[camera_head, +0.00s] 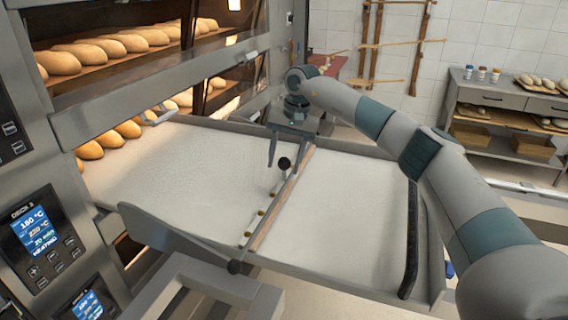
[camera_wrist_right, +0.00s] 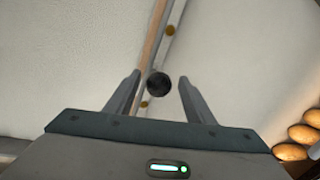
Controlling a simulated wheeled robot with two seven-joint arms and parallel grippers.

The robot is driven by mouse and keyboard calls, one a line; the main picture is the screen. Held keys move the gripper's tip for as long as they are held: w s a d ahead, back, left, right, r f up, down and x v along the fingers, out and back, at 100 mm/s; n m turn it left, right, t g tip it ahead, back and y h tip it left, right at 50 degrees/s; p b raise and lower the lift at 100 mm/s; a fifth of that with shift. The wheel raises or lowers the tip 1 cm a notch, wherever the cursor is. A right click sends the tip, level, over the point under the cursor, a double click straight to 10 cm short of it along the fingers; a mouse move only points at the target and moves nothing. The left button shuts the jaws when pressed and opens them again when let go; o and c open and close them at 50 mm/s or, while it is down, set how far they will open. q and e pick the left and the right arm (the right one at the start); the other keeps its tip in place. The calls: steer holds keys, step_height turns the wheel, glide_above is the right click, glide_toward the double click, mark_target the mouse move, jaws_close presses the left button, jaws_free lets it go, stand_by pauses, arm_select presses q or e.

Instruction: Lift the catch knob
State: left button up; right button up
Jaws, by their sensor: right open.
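The catch knob (camera_head: 284,163) is a small black ball standing up near the wooden crossbar of the loader between the two pale cloth panels. It also shows in the right wrist view (camera_wrist_right: 159,84), as a dark round ball between the fingertips. My right gripper (camera_head: 279,160) is open, with its fingers pointing down around the knob's sides. In the right wrist view my right gripper (camera_wrist_right: 158,88) shows a gap on each side of the ball, so neither finger appears to touch it. My left gripper is not in view.
The loader (camera_head: 345,215) has raised metal side rails. Deck ovens with loaves (camera_head: 95,50) stand at the left, with a lit control panel (camera_head: 43,240) below. A side table with bread (camera_head: 510,100) stands at the back right.

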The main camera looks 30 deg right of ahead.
steer(key=r, duration=0.1)
steer(key=r+b, duration=0.1)
steer(key=r, duration=0.2)
steer(key=shift+s+d+r+b, duration=0.3)
steer(key=shift+d+r, duration=0.05)
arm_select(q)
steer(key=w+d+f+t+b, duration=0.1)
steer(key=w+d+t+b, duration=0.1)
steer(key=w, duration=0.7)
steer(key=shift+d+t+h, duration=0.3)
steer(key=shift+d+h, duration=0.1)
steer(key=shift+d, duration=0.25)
arm_select(e)
step_height(320, 180, up, 12)
steer(key=s+d, duration=0.1)
steer(key=shift+s+d, duration=0.25)
steer(key=shift+d, duration=0.15)
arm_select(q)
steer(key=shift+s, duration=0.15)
arm_select(e)
steer(key=shift+f, duration=0.2)
